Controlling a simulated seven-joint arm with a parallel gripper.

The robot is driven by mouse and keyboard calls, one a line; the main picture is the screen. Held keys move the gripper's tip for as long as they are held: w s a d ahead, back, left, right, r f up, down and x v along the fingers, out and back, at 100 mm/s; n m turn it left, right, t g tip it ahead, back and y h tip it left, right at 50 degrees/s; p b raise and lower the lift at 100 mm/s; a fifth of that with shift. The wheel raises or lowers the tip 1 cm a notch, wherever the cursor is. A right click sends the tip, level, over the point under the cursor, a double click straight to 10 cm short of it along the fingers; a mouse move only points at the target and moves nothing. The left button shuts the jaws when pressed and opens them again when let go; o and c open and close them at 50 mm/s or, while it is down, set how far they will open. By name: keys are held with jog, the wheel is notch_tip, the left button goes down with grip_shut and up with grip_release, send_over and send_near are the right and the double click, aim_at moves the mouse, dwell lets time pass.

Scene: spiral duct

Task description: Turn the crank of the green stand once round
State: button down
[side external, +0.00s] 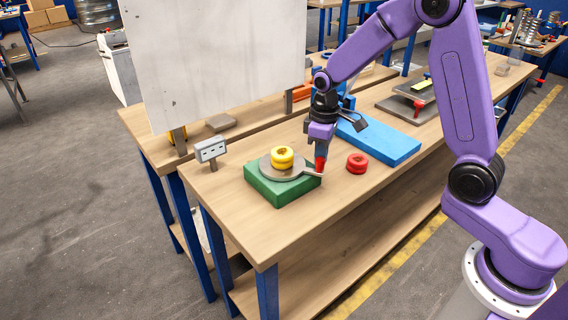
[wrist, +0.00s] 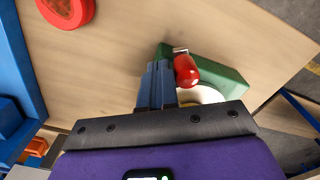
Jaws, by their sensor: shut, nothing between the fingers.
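The green stand (side external: 268,190) sits near the front left of the bench, with a grey round plate (side external: 268,166) and a yellow ring (side external: 282,157) on top. Its crank arm (side external: 312,174) points right and ends in an upright red handle (side external: 321,164). My gripper (side external: 319,148) is down at the handle. In the wrist view my gripper (wrist: 157,70) has its fingers together and empty, just left of the red handle (wrist: 186,70). I cannot tell whether they touch it. The green stand (wrist: 222,78) is partly hidden behind the handle and gripper there.
A red ring (side external: 357,163) lies on the bench right of the stand. A blue slab (side external: 385,142) lies behind it. A small grey sign (side external: 210,150) stands left of the stand, with a large white panel (side external: 225,60) behind. Bare bench lies in front of the stand.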

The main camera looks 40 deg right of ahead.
jog(key=shift+s+a, duration=0.25)
jog(key=shift+s, duration=0.05)
jog(key=shift+a, duration=0.1)
jog(key=shift+s+a, duration=0.65)
jog(key=shift+a, duration=0.1)
jog(key=shift+s+a, duration=0.2)
jog(key=shift+a, duration=0.3)
jog(key=shift+s+a, duration=0.2)
jog(key=shift+a, duration=0.25)
jog(key=shift+d, duration=0.1)
jog(key=shift+w+d+r, duration=0.1)
jog(key=shift+w+d, duration=0.15)
jog(key=shift+d, duration=0.25)
jog(key=shift+w+d, duration=0.25)
jog(key=shift+d, duration=0.25)
